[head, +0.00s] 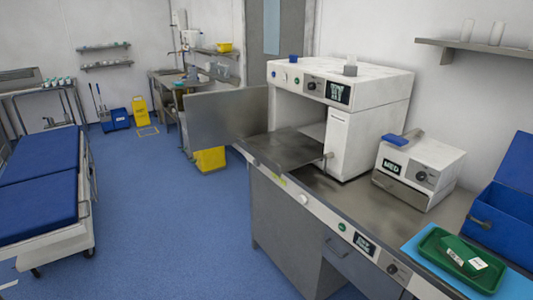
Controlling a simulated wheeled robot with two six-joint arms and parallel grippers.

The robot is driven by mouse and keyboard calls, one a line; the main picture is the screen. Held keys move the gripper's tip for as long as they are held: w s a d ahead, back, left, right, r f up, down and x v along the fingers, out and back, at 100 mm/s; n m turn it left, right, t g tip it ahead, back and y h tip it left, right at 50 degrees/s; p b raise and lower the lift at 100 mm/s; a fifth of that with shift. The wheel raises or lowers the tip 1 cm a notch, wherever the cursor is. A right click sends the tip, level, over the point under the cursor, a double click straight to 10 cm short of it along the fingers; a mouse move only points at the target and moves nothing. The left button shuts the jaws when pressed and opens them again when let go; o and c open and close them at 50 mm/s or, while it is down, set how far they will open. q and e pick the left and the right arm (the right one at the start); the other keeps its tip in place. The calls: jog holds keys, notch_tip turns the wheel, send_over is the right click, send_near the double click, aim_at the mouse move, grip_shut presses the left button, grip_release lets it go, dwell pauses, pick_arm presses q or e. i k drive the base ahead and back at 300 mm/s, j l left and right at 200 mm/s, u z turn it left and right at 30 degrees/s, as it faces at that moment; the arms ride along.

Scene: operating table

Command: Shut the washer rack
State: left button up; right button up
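A white boxy machine (385,85), which looks like the washer, stands on the steel counter with its front opening facing left. Its grey door panel (222,118) is swung wide open to the left. A flat grey rack (288,149) sticks out of the opening over the counter's front edge, so it is pulled out. A small knob or handle shows at the rack's right corner. The inside of the machine is mostly hidden behind the rack and the right front panel. Neither of my grippers is in view.
A smaller white device (432,165) with a blue item on top stands right of the machine. A green tray (455,255) and an open blue box (505,215) are at the right. A blue bed (40,180) stands at left; the floor between is clear.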

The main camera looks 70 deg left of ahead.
aim_at(282, 151)
jog(key=i, duration=0.5)
jog(key=u, duration=2.7)
